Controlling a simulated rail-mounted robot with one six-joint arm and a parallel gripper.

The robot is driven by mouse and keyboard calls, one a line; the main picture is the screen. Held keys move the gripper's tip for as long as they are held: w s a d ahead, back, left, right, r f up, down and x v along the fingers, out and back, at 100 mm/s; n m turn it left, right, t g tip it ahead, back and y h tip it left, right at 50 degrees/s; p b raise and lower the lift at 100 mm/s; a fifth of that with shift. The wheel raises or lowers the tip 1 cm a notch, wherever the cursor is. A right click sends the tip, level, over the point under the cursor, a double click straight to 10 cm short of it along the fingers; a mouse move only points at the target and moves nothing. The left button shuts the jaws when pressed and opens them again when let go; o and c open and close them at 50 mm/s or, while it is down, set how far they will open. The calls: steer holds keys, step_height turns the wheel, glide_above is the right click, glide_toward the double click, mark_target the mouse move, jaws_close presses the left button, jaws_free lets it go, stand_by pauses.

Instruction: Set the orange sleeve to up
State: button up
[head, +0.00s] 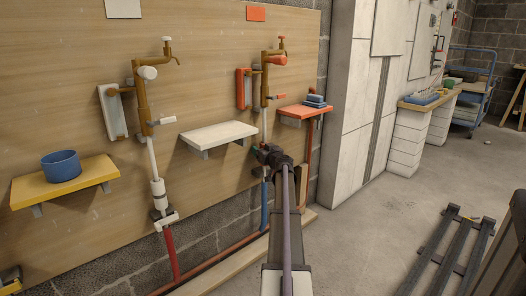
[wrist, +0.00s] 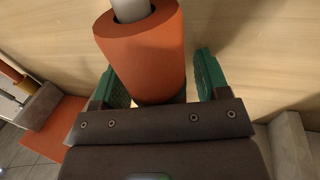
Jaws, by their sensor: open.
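The orange sleeve (wrist: 145,55) fills the upper middle of the wrist view. It is a thick tube around a pale pipe (wrist: 130,9). My gripper (wrist: 157,72) is open, with a green finger on each side of the sleeve. A gap shows between the sleeve and the right finger; the left finger is close to it, and I cannot tell if they touch. In the head view my gripper (head: 259,152) is at the right-hand pipe (head: 264,124), below its brass tap, and hides the sleeve there. A blue pipe (head: 265,205) runs below it.
A white shelf (head: 219,136) stands just left of my gripper and an orange shelf (head: 303,112) with blue items just right. Farther left are another pipe with a white sleeve (head: 158,188) and a yellow shelf (head: 92,180) with a blue cup.

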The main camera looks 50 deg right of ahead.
mark_target(265, 128)
jaws_close()
step_height(265, 128, up, 11)
steer(key=p, duration=1.1)
steer(key=shift+f, duration=0.35)
jaws_free()
steer(key=shift+r, duration=0.1)
steer(key=shift+s, duration=0.1)
steer(key=v, duration=1)
steer(key=shift+s+a, duration=0.2)
steer(key=shift+s, duration=0.1)
